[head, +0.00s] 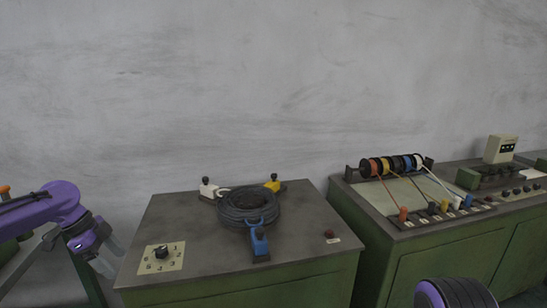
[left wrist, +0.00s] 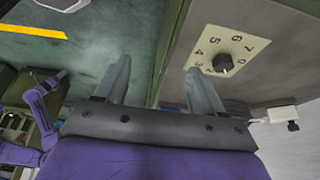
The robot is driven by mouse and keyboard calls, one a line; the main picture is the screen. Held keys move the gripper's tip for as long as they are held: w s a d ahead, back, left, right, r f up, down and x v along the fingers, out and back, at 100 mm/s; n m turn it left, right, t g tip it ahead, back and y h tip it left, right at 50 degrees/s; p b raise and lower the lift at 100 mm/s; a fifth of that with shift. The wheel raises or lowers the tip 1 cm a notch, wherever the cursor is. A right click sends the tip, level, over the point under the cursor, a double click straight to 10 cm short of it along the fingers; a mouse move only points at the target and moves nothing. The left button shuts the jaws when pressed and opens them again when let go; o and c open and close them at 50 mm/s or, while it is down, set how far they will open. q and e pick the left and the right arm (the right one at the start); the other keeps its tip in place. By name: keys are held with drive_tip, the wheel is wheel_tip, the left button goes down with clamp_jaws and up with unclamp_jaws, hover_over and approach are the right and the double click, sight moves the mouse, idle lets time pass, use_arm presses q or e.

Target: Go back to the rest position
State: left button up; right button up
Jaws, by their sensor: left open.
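My left gripper (head: 109,258) is at the left in the head view, beside the left edge of the middle green machine (head: 230,287). Its two grey fingers are apart, with nothing between them. In the left wrist view the open fingers (left wrist: 162,88) point toward the machine's edge, near a cream dial plate with a black knob (left wrist: 223,63). The same knob (head: 161,252) shows on the machine top in the head view. My right gripper is not in view; only a purple part of mine shows at the bottom right.
The middle machine carries a black cable coil (head: 248,205) with a blue-handled clamp (head: 259,241), a white one and a yellow one around it. A second machine with colored spools (head: 392,165) stands at the right. A grey wall (head: 260,90) is behind. Floor shows left of the middle machine.

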use_arm(q)
drive_tip(key=s+d+f+n, duration=0.1)
drive_tip(key=d+f+n, duration=0.4)
drive_tip(key=d+f, duration=0.75)
drive_tip(key=s+d+f+n+y, duration=0.1)
drive_tip(key=s+d+f+n, duration=0.2)
drive_tip(key=s+f, duration=0.35)
drive_tip(key=s+d+f+n, duration=0.2)
drive_tip(key=s+f+n, duration=0.1)
drive_tip(key=f, duration=0.6)
drive_tip(key=s+f+n+t+y, duration=0.1)
drive_tip(key=s+f+n+y, duration=0.35)
drive_tip(key=s, duration=0.75)
drive_tip(key=s+a+n+y, duration=0.1)
drive_tip(key=s+a+n, duration=0.2)
drive_tip(key=s, duration=0.4)
drive_tip(key=s+a+n+t+y, duration=0.1)
drive_tip(key=s+a+n, duration=0.2)
drive_tip(key=s, duration=0.5)
drive_tip(key=shift+s+r, duration=0.25)
